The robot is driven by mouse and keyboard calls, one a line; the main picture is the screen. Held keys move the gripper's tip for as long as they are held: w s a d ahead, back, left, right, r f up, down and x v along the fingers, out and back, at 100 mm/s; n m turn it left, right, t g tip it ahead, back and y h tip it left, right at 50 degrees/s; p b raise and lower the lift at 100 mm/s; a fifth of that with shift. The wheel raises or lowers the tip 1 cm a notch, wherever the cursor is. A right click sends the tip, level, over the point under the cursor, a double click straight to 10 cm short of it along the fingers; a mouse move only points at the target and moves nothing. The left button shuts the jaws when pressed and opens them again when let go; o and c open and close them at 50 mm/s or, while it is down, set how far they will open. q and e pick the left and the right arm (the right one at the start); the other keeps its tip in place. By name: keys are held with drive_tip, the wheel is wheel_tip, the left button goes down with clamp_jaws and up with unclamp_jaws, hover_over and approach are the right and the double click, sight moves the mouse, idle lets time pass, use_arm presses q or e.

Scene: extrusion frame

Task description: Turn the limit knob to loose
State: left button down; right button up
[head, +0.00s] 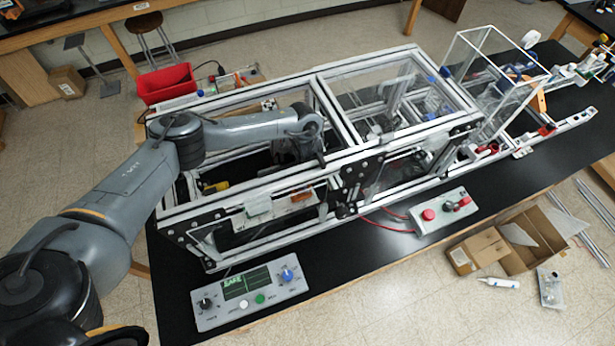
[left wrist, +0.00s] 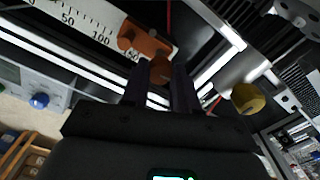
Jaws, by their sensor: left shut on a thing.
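My left gripper (left wrist: 164,82) reaches down into the left bay of the metal frame. In the left wrist view its two dark fingers are shut on a small orange-brown knob (left wrist: 160,68). An orange-brown block (left wrist: 145,42) sits just past the fingertips, beside a white scale (left wrist: 80,22) with black number marks. In the head view an orange piece (head: 301,197) shows at the front of the frame, and my arm hides much of the gripper. I cannot read a loose or tight label. My right gripper is not in view.
The extrusion frame (head: 345,161) surrounds the gripper with bars. A control panel (head: 250,290) with a screen and blue knob stands in front, and a red-button box (head: 442,212) to the right. A yellow round part (left wrist: 248,98) lies right of the fingers in the wrist view.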

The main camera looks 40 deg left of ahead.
use_arm(q)
drive_tip(key=shift+r+n+p, duration=0.1)
drive_tip(key=shift+n+p, duration=0.6)
drive_tip(key=shift+n, duration=0.3)
drive_tip(key=c, duration=0.9)
unclamp_jaws()
drive_tip(key=shift+o, duration=0.2)
wheel_tip(320, 180, up, 11)
drive_tip(key=shift+p, duration=0.35)
